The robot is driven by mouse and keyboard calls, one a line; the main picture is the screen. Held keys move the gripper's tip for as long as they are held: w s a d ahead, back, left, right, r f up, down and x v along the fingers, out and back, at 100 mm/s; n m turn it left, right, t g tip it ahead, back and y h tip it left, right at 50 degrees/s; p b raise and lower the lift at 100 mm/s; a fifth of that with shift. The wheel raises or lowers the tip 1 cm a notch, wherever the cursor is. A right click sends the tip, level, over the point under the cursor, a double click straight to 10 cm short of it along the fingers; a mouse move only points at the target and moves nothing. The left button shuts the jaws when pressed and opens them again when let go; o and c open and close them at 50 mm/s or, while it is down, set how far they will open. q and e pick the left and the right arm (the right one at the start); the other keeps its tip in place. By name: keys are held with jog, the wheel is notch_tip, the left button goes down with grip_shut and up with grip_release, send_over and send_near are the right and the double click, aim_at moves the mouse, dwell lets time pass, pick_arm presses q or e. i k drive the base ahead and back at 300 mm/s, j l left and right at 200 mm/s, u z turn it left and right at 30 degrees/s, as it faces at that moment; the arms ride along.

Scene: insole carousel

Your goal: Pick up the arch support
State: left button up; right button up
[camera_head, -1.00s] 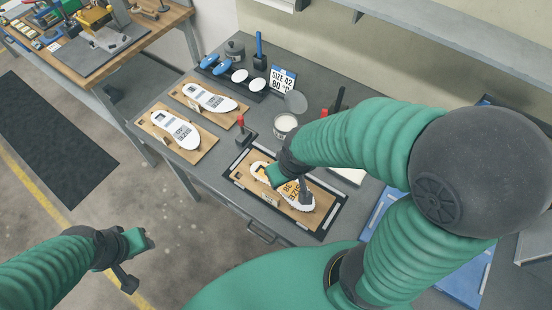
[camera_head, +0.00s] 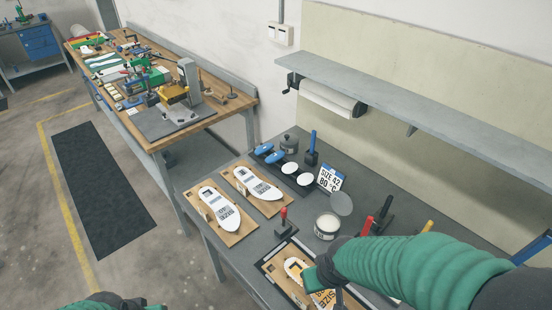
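I cannot tell for certain which piece is the arch support. Small oval pads lie in a row on a dark tray: blue pads (camera_head: 264,149) at the far end and white pads (camera_head: 305,180) at the near end. My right gripper (camera_head: 324,287) is low over a yellow-and-white insole (camera_head: 293,266) on a wooden board at the bottom, well nearer than the pads. Whether it touches or grips anything is hidden.
Two white insoles (camera_head: 218,208) (camera_head: 256,183) lie on wooden boards. A red-handled tool (camera_head: 284,222), an open pot (camera_head: 327,226) and a SIZE 42 sign (camera_head: 330,179) stand on the grey bench. A shelf (camera_head: 420,110) overhangs the back. A second bench (camera_head: 185,137) stands left.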

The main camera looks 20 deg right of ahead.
aim_at(277, 156)
jog(key=i+j+z, duration=0.25)
jog(key=i+j, duration=0.25)
jog(key=i+j+z, duration=0.25)
jog(key=i+j, duration=0.25)
jog(key=j, duration=0.15)
jog(key=i+j+z, duration=0.15)
jog(key=j, duration=0.2)
jog(key=i+j+z, duration=0.15)
jog(key=j, duration=0.25)
jog(key=i+j+z, duration=0.1)
jog(key=i+j, duration=0.2)
jog(key=i+j+z, duration=0.15)
jog(key=j, duration=0.35)
